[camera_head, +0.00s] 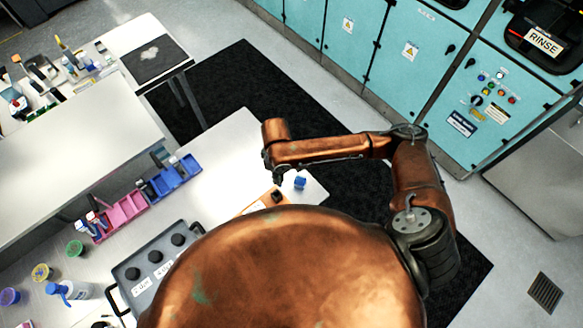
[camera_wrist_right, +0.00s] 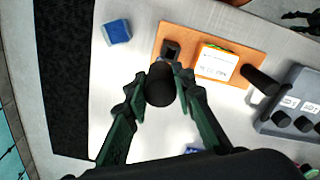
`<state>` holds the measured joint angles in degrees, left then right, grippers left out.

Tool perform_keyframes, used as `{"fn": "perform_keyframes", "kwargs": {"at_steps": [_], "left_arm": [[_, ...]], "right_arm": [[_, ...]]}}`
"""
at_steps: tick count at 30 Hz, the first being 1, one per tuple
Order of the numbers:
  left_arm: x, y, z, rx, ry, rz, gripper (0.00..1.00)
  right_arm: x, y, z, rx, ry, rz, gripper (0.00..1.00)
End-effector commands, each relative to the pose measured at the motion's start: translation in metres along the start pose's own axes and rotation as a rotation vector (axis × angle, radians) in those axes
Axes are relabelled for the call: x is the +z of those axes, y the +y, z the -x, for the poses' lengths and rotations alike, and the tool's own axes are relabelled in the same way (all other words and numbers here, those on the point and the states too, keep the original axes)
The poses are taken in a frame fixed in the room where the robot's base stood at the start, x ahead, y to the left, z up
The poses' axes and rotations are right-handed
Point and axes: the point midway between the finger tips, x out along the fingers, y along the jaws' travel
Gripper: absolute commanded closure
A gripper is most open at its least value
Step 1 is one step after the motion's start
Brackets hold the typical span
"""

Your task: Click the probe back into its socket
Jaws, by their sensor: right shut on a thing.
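My right gripper (camera_wrist_right: 165,78) is shut on the probe (camera_wrist_right: 160,90), a short black cylinder, in the right wrist view. The probe is held just in front of a square black socket (camera_wrist_right: 171,49) on an orange board (camera_wrist_right: 232,57). Its far end is hidden, so I cannot tell whether it touches the socket. In the head view the right gripper (camera_head: 278,177) is small and dark above the orange board (camera_head: 252,208), next to the socket (camera_head: 277,196). My left gripper is not in view.
A grey box with black knobs (camera_wrist_right: 294,106) stands at the right. The bench between cube and board is clear.

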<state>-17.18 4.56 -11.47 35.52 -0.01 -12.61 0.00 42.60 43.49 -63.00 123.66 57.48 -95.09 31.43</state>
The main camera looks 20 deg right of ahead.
Motion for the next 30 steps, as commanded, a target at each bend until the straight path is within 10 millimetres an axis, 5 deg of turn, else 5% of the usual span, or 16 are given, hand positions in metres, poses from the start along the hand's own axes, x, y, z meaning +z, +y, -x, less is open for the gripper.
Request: {"fn": "perform_keyframes", "kwargs": {"at_steps": [7, 30], "left_arm": [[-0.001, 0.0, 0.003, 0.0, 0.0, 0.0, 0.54], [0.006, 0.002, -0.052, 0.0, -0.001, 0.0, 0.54]], "right_arm": [[-0.01, -0.019, 0.008, 0.006, -0.004, 0.223, 1.0], [-0.01, -0.019, -0.038, 0.005, -0.003, 0.227, 1.0]]}}
